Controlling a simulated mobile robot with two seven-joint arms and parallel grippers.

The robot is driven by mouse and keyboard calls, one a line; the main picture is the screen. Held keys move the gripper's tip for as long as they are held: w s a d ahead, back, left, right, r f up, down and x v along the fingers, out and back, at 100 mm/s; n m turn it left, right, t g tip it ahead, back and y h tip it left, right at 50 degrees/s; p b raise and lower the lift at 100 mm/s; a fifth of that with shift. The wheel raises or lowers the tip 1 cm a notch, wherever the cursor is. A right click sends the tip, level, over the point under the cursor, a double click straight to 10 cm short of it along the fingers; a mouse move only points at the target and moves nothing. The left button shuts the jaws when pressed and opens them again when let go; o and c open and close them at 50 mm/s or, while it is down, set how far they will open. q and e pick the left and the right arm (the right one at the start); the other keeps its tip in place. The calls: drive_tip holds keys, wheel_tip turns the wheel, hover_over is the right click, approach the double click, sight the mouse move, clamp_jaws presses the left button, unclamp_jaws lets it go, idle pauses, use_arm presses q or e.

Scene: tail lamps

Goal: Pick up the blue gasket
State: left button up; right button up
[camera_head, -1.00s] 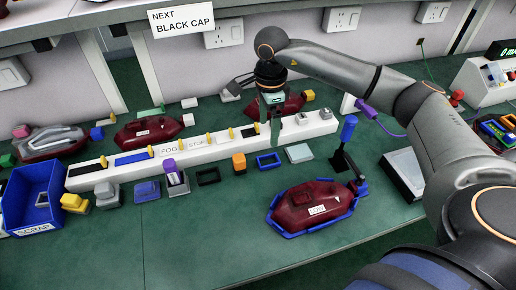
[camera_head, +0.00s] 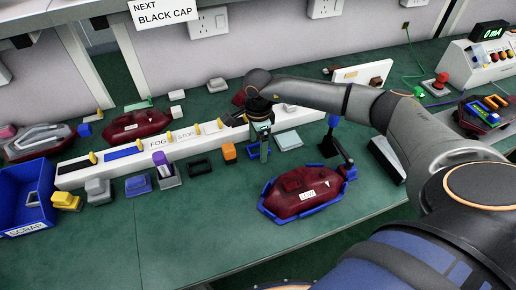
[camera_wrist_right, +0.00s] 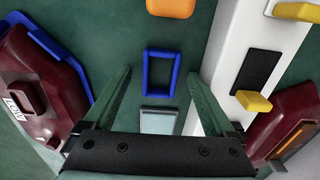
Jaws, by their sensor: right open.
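The blue gasket (camera_wrist_right: 147,74) is a hollow rectangular frame lying flat on the green bench. It shows whole in the right wrist view, between and beyond the fingers. In the head view my right gripper hides most of it. My right gripper (camera_head: 264,155) points down over that spot, and its fingers also show in the right wrist view (camera_wrist_right: 159,74). The fingers are apart, with nothing held between them. I cannot tell the exact height above the gasket. My left gripper is not in view.
An orange block (camera_head: 229,152) and a black gasket (camera_head: 200,167) lie to the left. A pale plate (camera_head: 288,141) lies close on the right. A long white rack (camera_head: 130,162) runs behind. A red lamp (camera_head: 300,192) in a blue frame sits in front.

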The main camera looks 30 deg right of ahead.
drive_tip(key=shift+f, duration=0.1)
drive_tip(key=c, duration=1.4)
drive_tip(key=shift+r, duration=0.4)
wheel_tip(320, 180, up, 2)
drive_tip(key=shift+w+r, duration=0.1)
drive_tip(key=s+a+r, duration=0.7)
drive_tip(key=a+r, duration=0.3)
drive_tip(key=a, duration=0.2)
drive_tip(key=shift+s+b, duration=0.2)
drive_tip(key=shift+b, duration=0.15)
